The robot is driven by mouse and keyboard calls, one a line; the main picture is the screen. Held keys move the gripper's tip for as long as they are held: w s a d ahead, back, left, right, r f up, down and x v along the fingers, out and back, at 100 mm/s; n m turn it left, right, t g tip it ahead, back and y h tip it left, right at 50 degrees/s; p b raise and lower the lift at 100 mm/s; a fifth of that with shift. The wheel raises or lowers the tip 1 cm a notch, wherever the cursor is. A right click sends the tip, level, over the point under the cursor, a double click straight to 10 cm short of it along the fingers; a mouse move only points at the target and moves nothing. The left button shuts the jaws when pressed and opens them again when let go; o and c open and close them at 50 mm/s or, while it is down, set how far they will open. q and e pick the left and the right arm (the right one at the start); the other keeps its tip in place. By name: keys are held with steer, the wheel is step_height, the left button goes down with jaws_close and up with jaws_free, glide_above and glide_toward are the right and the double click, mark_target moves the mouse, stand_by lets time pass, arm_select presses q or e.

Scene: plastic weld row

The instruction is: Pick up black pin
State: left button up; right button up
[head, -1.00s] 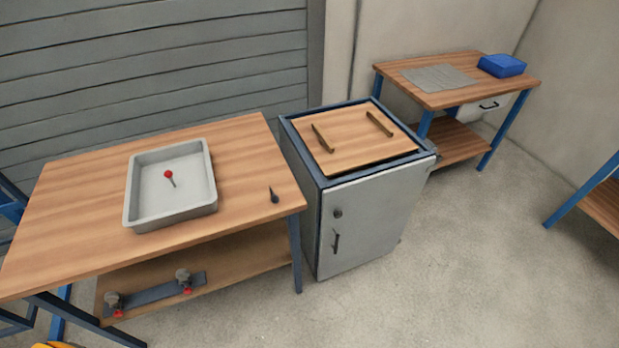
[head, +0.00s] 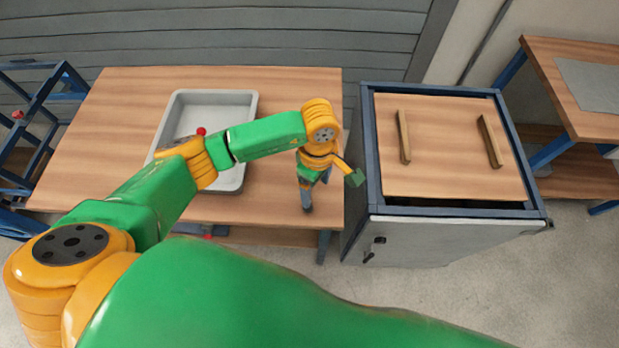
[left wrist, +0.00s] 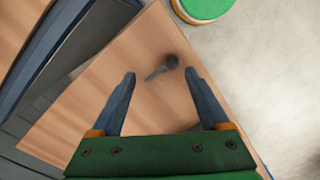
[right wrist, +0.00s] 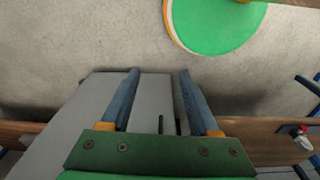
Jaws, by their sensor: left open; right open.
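The black pin (left wrist: 163,67) lies on the wooden bench top (left wrist: 112,85), its thick round head toward the right and its thin end pointing down-left. In the left wrist view it appears between my open left fingertips (left wrist: 160,74), and the jaws look empty. In the head view my left gripper (head: 307,205) points down over the bench's right front corner, and my arm hides the pin there. I cannot tell the exact height of the fingertips above the bench. My right gripper (right wrist: 159,72) is open and empty in the right wrist view, facing a grey cabinet and the floor.
A grey tray (head: 252,110) with a red-headed pin (head: 201,131) sits left of my left gripper. The cabinet (head: 410,243) with a wooden top (head: 448,150) and two raised bars stands just right of the bench. Another bench (head: 560,80) is at the far right.

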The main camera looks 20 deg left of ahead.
arm_select(q)
steer(key=shift+s+a+f+p, duration=0.3)
steer(key=shift+s+f+p, duration=0.25)
steer(key=shift+s+f, duration=0.05)
steer(key=shift+s+a+f+p, duration=0.3)
steer(key=shift+s+f+p, duration=0.2)
steer(key=shift+s+f, duration=0.1)
step_height(320, 180, down, 3)
steer(key=shift+w+f, duration=0.35)
steer(key=shift+f, duration=0.15)
steer(key=shift+w, duration=0.1)
steer(key=c, duration=1.1)
jaws_close()
arm_select(e)
steer(key=shift+s+r, duration=0.85)
steer(key=shift+r, duration=0.25)
